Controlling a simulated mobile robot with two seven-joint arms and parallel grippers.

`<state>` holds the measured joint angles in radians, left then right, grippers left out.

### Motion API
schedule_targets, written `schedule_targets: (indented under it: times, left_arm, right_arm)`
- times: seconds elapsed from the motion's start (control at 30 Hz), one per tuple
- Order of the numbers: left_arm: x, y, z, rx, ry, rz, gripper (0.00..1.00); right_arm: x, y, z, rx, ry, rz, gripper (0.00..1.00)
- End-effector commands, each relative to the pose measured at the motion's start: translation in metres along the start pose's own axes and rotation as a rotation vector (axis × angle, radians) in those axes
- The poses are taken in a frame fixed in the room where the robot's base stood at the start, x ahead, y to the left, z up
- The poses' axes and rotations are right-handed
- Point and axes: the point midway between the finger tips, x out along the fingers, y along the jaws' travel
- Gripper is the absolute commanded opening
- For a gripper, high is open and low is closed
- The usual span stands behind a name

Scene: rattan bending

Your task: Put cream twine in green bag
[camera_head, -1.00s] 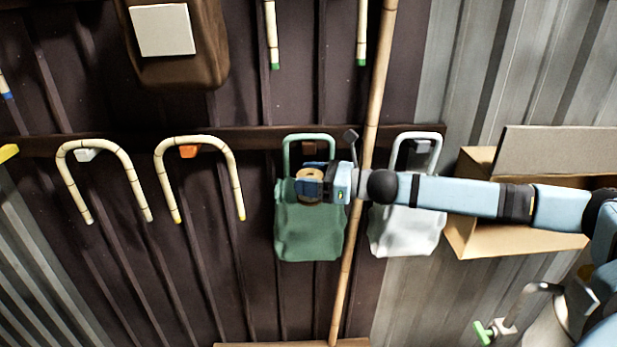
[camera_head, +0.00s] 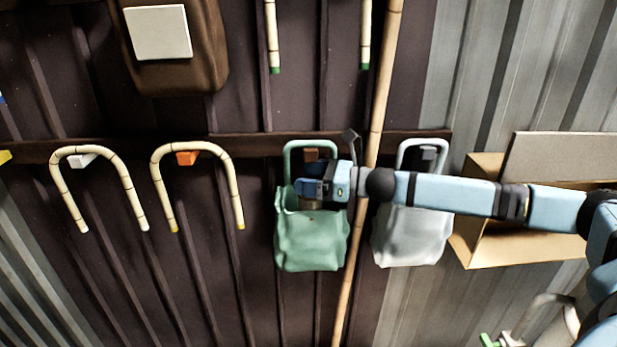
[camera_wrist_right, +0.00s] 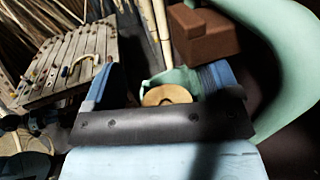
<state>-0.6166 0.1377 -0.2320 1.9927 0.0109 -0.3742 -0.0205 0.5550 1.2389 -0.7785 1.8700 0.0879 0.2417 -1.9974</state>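The green bag (camera_head: 312,245) hangs by its handle from a brown peg (camera_head: 311,153) on the wall rail, its mouth open. My right gripper (camera_head: 309,190) is at the bag's mouth, coming in from the right. In the right wrist view its two blue fingers stand wide apart around empty space (camera_wrist_right: 167,78). The cream twine (camera_wrist_right: 167,95), a round tan roll, shows between and beyond them with green bag fabric behind it. In the head view only a small tan part of the twine (camera_head: 311,204) shows below the fingers. My left gripper is not in view.
A white bag (camera_head: 412,236) hangs just to the right, behind my right arm. A bamboo pole (camera_head: 376,125) stands between the bags. Bent rattan canes (camera_head: 98,160) hang at left. An open cardboard box (camera_head: 485,235) is at right.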

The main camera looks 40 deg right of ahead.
Motion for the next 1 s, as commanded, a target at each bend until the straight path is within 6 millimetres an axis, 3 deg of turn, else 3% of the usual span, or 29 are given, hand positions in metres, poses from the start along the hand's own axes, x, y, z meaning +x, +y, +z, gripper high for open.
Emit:
schedule_targets:
  times: [0.43,1.0]
  left_arm:
    - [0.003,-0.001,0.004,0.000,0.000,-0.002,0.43]
    - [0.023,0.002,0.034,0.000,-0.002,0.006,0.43]
  right_arm:
    - [-0.007,-0.001,-0.002,0.000,0.001,-0.002,0.91]
    - [-0.068,-0.001,-0.005,0.003,0.005,-0.004,0.91]
